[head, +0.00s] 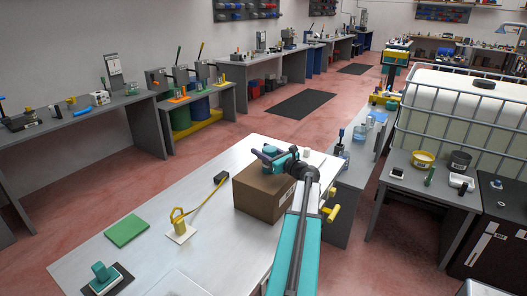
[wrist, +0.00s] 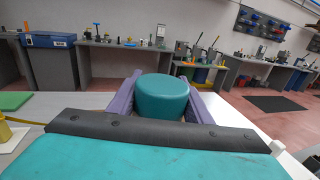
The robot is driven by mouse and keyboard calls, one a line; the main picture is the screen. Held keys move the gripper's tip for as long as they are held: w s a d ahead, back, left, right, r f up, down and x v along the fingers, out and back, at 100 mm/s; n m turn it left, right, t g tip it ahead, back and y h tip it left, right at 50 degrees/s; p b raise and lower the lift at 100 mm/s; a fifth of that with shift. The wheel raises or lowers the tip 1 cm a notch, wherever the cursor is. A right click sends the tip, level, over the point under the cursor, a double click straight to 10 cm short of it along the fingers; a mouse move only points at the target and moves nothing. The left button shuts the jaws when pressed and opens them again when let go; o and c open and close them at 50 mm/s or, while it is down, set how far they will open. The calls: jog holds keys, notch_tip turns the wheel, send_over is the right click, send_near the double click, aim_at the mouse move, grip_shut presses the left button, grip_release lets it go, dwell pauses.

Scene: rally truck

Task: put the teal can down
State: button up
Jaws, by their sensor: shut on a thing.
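The teal can (wrist: 162,98) is between the two purple fingers of my gripper (wrist: 160,92) in the wrist view. My gripper is shut on it, with a finger against each side. In the head view my gripper (head: 267,155) is at the upper edge of the brown cardboard box (head: 262,200), seemingly above or just beyond its top. There I cannot clearly tell the can from my teal wrist parts. The white table (head: 215,250) carries the box. What lies directly under the can is hidden in both views.
A small white cup (head: 306,153) is right of my gripper. Bare tabletop lies left of the box.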

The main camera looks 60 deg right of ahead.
aim_at(274, 156)
jog(key=o, duration=1.3)
jog(key=shift+c, duration=0.2)
jog(key=shift+r, duration=0.15)
jog(key=shift+s+a, duration=0.1)
jog(key=shift+s, duration=0.15)
jog(key=b+v, duration=0.3)
jog(key=v, duration=0.8)
jog(key=shift+s+a, duration=0.1)
jog(key=shift+s, duration=0.15)
